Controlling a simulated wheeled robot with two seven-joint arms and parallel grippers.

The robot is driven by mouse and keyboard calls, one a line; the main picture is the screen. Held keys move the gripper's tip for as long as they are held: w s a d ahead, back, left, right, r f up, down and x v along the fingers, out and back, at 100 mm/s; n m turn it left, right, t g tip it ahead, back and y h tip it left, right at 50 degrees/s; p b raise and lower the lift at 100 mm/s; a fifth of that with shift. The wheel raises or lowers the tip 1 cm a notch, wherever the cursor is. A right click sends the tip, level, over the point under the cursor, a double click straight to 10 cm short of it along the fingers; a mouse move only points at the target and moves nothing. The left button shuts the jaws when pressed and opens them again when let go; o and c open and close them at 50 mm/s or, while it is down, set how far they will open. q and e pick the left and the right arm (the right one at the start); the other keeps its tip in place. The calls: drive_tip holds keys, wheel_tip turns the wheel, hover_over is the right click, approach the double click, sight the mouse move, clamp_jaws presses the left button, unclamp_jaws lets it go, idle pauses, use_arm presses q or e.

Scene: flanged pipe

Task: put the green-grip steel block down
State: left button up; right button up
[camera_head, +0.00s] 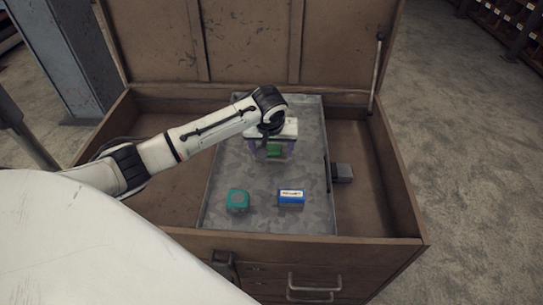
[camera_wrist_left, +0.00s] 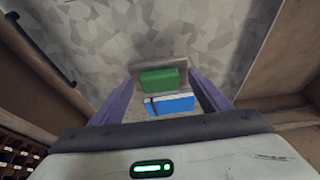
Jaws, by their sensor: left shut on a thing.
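The green-grip steel block (camera_head: 274,151) is held in my left gripper (camera_head: 273,150) over the grey metal tray (camera_head: 225,150), toward its far half. In the left wrist view the block shows as a green grip (camera_wrist_left: 163,79) with a grey-brown steel part around it, between the two purple fingers of my left gripper (camera_wrist_left: 161,84). The fingers are shut on it. I cannot tell whether its underside touches the tray. My right gripper is not in view.
A blue box with a white label (camera_head: 291,197) and a teal rounded block (camera_head: 238,200) stand on the tray's near half. The open wooden chest's walls (camera_head: 400,190) surround the tray. Tray space between is clear.

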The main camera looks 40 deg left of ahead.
sight(271, 154)
use_arm(q)
drive_tip(key=shift+f, duration=1.75)
drive_tip(key=shift+f, duration=0.15)
drive_tip(key=o, duration=1.4)
drive_tip(key=shift+f, duration=0.1)
drive_tip(key=shift+o, duration=0.2)
drive_tip(key=p+v, duration=0.1)
drive_tip(key=v, duration=1.1)
drive_tip(key=shift+r, duration=0.25)
